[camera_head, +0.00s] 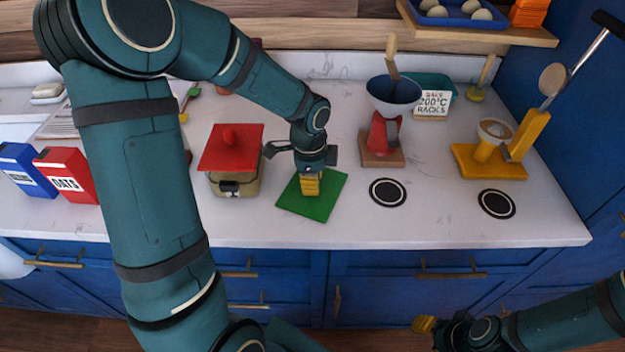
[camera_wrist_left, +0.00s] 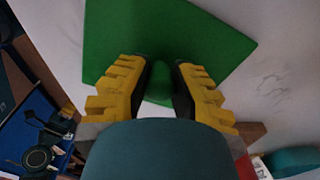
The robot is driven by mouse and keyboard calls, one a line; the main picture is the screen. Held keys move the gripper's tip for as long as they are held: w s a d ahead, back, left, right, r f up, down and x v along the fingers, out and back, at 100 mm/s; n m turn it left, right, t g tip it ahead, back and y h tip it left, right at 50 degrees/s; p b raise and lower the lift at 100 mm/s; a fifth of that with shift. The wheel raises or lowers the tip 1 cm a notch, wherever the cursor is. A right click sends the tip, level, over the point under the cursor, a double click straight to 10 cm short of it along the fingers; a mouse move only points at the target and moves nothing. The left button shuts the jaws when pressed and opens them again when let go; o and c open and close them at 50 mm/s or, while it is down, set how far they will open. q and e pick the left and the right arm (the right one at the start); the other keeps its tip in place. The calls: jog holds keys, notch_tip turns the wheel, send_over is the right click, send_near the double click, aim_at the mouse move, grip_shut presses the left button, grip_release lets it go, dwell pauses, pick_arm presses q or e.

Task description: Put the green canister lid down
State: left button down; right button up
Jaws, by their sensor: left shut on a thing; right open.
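The green canister lid (camera_head: 325,204) is a flat square plate below my left gripper (camera_head: 311,186), over the white counter near its front edge. My left gripper is shut on the lid's knob. In the left wrist view the lid (camera_wrist_left: 215,45) fills the top, and its green knob shows between the yellow fingers of my left gripper (camera_wrist_left: 161,85). I cannot tell whether the lid touches the counter. My right gripper (camera_head: 432,328) is low at the bottom right, in front of the cabinets, open and apart from the counter.
A canister (camera_head: 236,188) with a red lid (camera_head: 230,150) stands just left of the green lid. A red stand with a dark blue bowl (camera_head: 394,92) is to its right. Two black round marks (camera_head: 388,192) (camera_head: 497,204) lie on the counter (camera_head: 440,215). A yellow stand (camera_head: 488,163) holds a cup.

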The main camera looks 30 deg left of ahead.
pick_arm(q)
jog(key=c, duration=0.9)
grip_release()
jog(key=shift+f, duration=0.1)
jog(key=shift+c, duration=0.2)
jog(key=shift+r, duration=0.35)
notch_tip(320, 180, up, 12)
jog(key=p, duration=0.3)
jog(key=shift+a+f, duration=0.15)
jog(key=shift+a, duration=0.15)
jog(key=shift+s, duration=0.1)
